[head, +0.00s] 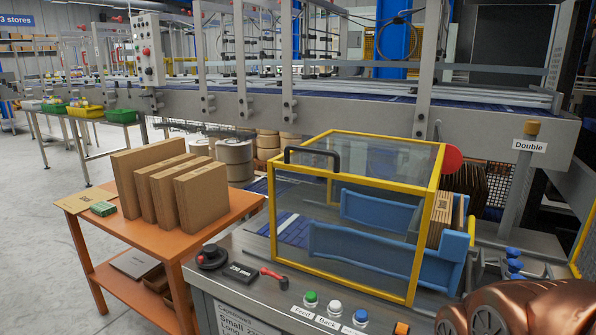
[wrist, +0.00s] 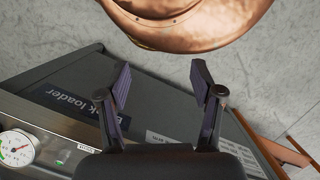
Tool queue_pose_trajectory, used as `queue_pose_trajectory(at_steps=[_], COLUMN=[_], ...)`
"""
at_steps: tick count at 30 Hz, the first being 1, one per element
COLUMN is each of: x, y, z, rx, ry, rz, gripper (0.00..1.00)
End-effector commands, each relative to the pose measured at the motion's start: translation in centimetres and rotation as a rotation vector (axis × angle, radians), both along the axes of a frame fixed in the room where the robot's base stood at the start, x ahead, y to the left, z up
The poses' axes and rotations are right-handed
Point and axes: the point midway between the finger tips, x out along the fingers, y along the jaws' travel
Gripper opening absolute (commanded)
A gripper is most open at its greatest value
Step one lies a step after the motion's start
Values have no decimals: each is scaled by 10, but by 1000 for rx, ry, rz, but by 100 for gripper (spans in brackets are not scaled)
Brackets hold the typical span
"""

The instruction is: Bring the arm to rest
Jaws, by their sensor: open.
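My gripper (wrist: 161,82) shows in the wrist view with its two dark fingers spread apart and nothing between them. It hangs over the side of a grey machine cabinet whose dark label (wrist: 78,108) ends in "k loader". The copper-coloured part at the bottom right of the head view looks like my own arm; my fingers are not visible there. A copper-coloured rounded body also fills the top of the wrist view, close ahead of the fingertips.
A yellow-framed clear guard (head: 345,215) stands on the machine, with buttons (head: 333,306) in front. An orange cart (head: 228,212) holds brown cartons (head: 203,196) at left. A pressure gauge (wrist: 17,147) sits left in the wrist view. Grey floor (head: 30,240) is open at far left.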

Motion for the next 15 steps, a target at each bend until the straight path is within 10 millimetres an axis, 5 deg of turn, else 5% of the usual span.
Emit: queue_pose_trajectory(at_steps=[15], x=[6], y=[0], z=[107], rx=[2], ry=[-56], rz=[-1], gripper=[66])
